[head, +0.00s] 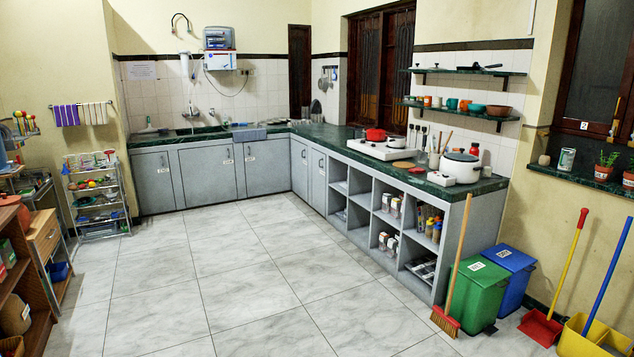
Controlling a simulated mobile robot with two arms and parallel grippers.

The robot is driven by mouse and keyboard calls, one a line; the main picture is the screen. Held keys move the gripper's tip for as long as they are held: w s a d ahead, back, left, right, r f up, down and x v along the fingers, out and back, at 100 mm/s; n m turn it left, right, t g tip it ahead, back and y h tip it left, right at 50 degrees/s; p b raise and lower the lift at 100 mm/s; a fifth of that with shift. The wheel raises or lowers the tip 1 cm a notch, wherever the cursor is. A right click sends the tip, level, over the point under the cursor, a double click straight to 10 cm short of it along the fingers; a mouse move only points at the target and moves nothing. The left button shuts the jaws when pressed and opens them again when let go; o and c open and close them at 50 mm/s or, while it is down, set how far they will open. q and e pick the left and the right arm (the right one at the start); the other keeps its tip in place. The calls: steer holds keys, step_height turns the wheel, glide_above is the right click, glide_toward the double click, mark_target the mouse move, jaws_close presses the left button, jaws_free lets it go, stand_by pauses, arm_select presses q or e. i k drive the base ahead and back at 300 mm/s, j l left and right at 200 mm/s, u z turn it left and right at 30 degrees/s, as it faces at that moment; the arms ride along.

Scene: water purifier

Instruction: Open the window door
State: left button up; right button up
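A dark brown wooden window (380,62) with two panels is in the wall behind the counter, right of centre. Its panels look shut. A narrow dark wooden panel (300,72) stands in the back corner; I cannot tell whether it is a door or a window. Another dark-framed window (597,70) is at the right edge, above a green sill, cut off by the picture edge. A small light handle or latch shows near its lower right. Neither of my grippers is in view.
A grey L-shaped counter (348,200) with a green top runs below the windows, carrying a stove and pots. A broom (448,315), green bin (477,292), blue bin (512,272) and red dustpan (540,328) stand at the right. The tiled floor (235,285) is clear.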

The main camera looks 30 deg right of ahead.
mark_target(318, 157)
steer(key=i+l+z, duration=0.45)
steer(key=i, duration=0.25)
steer(key=i+z, duration=0.45)
steer(key=i, duration=4.05)
